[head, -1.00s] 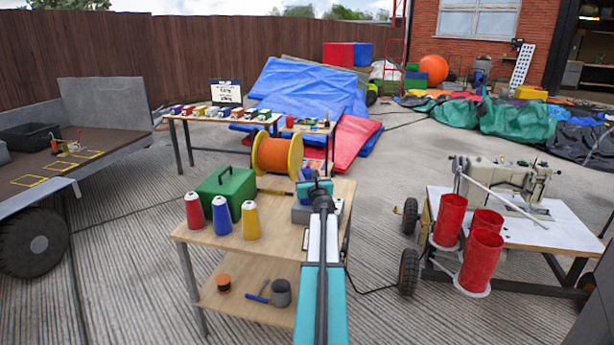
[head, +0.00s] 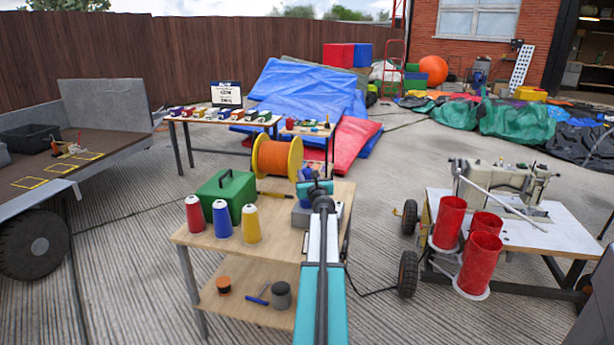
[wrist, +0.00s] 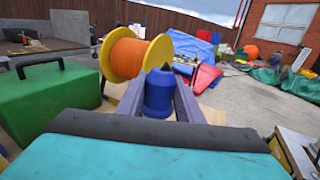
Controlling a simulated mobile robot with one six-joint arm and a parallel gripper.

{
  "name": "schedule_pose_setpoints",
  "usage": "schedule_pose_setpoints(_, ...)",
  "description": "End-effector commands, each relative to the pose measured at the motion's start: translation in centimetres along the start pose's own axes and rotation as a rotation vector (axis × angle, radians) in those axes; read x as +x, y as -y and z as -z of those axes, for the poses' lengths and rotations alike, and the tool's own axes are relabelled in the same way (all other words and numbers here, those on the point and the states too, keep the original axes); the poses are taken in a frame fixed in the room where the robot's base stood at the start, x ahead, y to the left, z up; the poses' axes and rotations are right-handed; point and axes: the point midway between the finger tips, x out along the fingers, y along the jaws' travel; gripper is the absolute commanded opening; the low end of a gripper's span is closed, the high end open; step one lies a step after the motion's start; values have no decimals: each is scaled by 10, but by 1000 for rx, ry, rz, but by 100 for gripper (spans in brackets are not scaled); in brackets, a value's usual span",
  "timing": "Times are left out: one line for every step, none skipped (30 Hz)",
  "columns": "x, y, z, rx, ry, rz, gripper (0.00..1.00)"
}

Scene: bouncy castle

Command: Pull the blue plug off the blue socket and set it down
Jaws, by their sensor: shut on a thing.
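The blue plug (wrist: 159,93) is a rounded blue body with a wider collar. It stands between the two dark fingers of my gripper (wrist: 161,78) in the wrist view, and the gripper is shut on it. In the head view my gripper (head: 314,184) is over the right back part of the wooden cart, and some blue (head: 307,172) shows just beyond it. The blue socket is not clearly visible; my gripper and arm cover that spot. I cannot tell whether the plug is still joined to the socket.
The wooden cart (head: 205,238) carries a green case (head: 231,192), red, blue and yellow thread cones, and an orange cable reel (head: 277,158) close to my gripper. A grey box (head: 301,215) is beside my arm. A sewing-machine table (head: 525,236) with red cylinders stands right.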

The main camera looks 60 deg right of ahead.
Motion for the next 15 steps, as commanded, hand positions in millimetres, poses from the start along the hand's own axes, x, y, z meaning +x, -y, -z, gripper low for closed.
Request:
schedule_pose_setpoints(0, 0, -5, 0, 0, 0, 8)
schedule_pose_setpoints(0, 0, -6, 0, 0, 0, 8)
schedule_pose_setpoints(0, 0, -7, 0, 0, 0, 8)
schedule_pose_setpoints(0, 0, -8, 0, 0, 0, 8)
schedule_pose_setpoints(0, 0, -10, 0, 0, 0, 8)
schedule_pose_setpoints(0, 0, -11, 0, 0, 0, 8)
schedule_pose_setpoints(0, 0, -12, 0, 0, 0, 8)
schedule_pose_setpoints(0, 0, -14, 0, 0, 0, 8)
schedule_pose_setpoints(0, 0, -15, 0, 0, 0, 8)
schedule_pose_setpoints(0, 0, -16, 0, 0, 0, 8)
schedule_pose_setpoints(0, 0, -17, 0, 0, 0, 8)
schedule_pose_setpoints(0, 0, -19, 0, 0, 0, 8)
schedule_pose_setpoints(0, 0, -20, 0, 0, 0, 8)
schedule_pose_setpoints(0, 0, -21, 0, 0, 0, 8)
schedule_pose_setpoints(0, 0, -23, 0, 0, 0, 8)
